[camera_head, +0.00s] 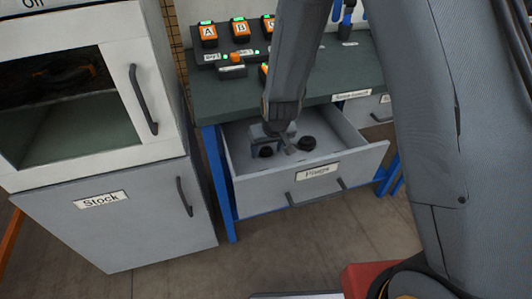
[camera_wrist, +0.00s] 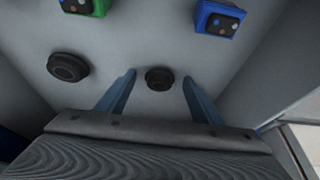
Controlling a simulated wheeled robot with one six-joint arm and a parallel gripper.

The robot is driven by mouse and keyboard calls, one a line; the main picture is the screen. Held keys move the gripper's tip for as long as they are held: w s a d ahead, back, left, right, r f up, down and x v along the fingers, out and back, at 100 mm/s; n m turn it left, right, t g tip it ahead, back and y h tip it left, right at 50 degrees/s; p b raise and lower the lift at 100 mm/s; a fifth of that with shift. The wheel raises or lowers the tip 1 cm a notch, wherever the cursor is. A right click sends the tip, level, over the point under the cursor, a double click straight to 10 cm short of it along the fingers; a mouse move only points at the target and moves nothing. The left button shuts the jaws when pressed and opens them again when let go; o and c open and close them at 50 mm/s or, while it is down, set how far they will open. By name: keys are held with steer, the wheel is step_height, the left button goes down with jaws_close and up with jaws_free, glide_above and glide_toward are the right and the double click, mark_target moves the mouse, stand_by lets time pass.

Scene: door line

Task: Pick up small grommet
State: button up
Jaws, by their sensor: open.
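The small grommet (camera_wrist: 159,78) is a black ring lying flat on the drawer floor in the wrist view. It sits between and slightly beyond the two blue-grey fingers of my gripper (camera_wrist: 158,94), which are apart and empty. A larger black grommet (camera_wrist: 68,67) lies to the left, outside the fingers.
A blue connector (camera_wrist: 215,18) and a green connector (camera_wrist: 83,6) lie at the far side of the drawer. The drawer walls surround my gripper. Above is the green bench top (camera_head: 235,92) with orange units (camera_head: 240,31). A Stock cabinet (camera_head: 120,215) stands at the left.

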mark_target(267, 152)
steer(key=shift+f, duration=0.2)
steer(key=c, duration=1.1)
step_height(267, 152, up, 8)
steer(key=p, duration=0.6)
steer(key=shift+r, duration=0.2)
steer(key=shift+r+p, duration=0.85)
steer(key=shift+p, duration=0.2)
